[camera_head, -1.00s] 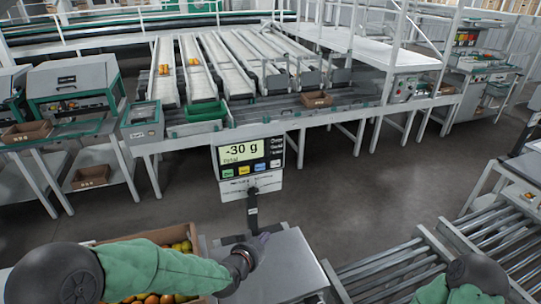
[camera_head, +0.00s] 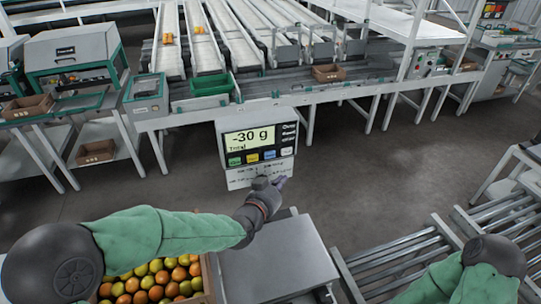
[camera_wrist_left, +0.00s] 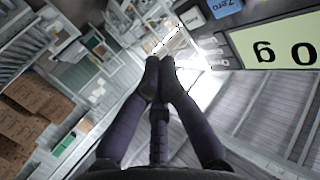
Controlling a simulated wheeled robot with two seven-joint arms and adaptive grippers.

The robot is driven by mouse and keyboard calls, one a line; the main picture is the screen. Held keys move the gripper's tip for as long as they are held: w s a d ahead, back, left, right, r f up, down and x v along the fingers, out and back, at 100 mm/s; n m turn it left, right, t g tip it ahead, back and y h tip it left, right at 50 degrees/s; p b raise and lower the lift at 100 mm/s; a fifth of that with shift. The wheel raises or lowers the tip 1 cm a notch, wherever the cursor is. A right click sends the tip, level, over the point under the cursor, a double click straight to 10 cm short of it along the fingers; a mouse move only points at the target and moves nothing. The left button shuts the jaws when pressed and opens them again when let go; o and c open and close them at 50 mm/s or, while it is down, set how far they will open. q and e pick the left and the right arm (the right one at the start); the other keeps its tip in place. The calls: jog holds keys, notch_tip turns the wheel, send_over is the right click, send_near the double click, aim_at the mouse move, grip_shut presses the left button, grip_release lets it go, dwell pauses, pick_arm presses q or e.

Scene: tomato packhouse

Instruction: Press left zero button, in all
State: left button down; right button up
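The scale's display panel (camera_head: 258,137) stands upright on a post and reads -30 g. In the left wrist view, a blue button marked Zero (camera_wrist_left: 225,8) shows at the top, beside the screen (camera_wrist_left: 285,45). My left gripper (camera_head: 278,183) is just below and in front of the panel, apart from the buttons. In the wrist view, its dark fingers (camera_wrist_left: 160,68) meet at the tips, with nothing between them. My right gripper is out of view.
The scale's bare metal platform (camera_head: 280,262) lies below my left gripper. A cardboard box (camera_head: 211,285) of red and yellow tomatoes is beside it, under my left arm. Roller conveyors (camera_head: 400,262) are at the right, and a sorting line (camera_head: 350,92) stands behind the panel.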

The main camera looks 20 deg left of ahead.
aim_at(275, 156)
pick_arm(q)
jog(key=w+a+b, duration=0.2)
jog(key=w+a, duration=0.2)
jog(key=w, duration=0.2)
jog(key=shift+w+a, duration=0.35)
jog(key=shift+w, duration=0.05)
jog(key=shift+w, duration=0.1)
dwell(1.2)
jog(key=shift+w+a+b, duration=0.25)
jog(key=shift+w+b, duration=0.05)
jog(key=shift+b, duration=0.1)
jog(key=shift+w+a, duration=0.2)
jog(key=shift+w, duration=0.1)
dwell(0.8)
jog(key=shift+s+d, duration=0.1)
jog(key=shift+s+d+b, duration=0.35)
jog(key=shift+s+b, duration=0.15)
jog(key=shift+s, duration=0.1)
